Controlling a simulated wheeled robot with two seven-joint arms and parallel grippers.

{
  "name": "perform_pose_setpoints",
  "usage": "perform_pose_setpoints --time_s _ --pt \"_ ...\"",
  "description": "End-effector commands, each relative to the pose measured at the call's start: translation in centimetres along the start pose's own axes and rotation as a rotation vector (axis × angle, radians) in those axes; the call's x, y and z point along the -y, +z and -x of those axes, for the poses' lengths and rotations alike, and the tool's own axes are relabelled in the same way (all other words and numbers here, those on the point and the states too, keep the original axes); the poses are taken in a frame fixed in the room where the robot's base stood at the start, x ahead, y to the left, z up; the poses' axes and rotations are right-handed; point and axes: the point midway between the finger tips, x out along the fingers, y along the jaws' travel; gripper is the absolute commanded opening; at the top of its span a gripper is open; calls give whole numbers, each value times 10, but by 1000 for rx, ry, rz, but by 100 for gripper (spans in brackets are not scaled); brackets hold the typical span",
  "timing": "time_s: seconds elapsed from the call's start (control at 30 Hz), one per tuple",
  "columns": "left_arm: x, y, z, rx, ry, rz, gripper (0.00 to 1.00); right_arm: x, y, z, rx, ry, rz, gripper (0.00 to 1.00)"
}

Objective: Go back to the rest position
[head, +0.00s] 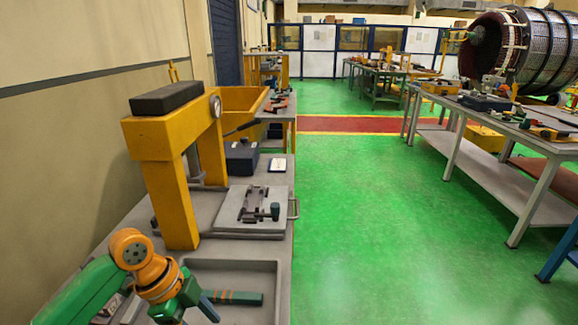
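My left arm comes in at the lower left, green and orange. My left gripper (200,306) is low over the front of the grey bench (276,246). A dark blue-grey finger shows beside a green bar with orange stripes (235,298), which lies in a recessed grey tray (262,267). I cannot tell whether the fingers are apart or touch the bar. My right arm and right gripper are not in view.
A yellow press frame (176,190) with a dark top block (167,98) stands on the bench behind my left arm. A grey plate with a clamp fixture (254,208) lies right of it. Green floor (390,220) is clear to the right. A long table (490,175) carries tools.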

Motion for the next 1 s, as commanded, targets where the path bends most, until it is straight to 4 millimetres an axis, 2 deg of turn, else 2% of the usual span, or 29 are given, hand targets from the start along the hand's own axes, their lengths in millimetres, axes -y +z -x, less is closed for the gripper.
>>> perform_pose_setpoints --time_s 0.37,0.57,0.77,1.0 --pt "-23 -9 -64 24 -26 106 59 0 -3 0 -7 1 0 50" --pt "-48 -18 -107 1 -93 273 59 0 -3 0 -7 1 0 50" --pt "-77 -18 -134 -36 -202 566 59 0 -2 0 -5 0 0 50" --pt "-114 14 -137 -20 -353 983 59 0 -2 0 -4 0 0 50"
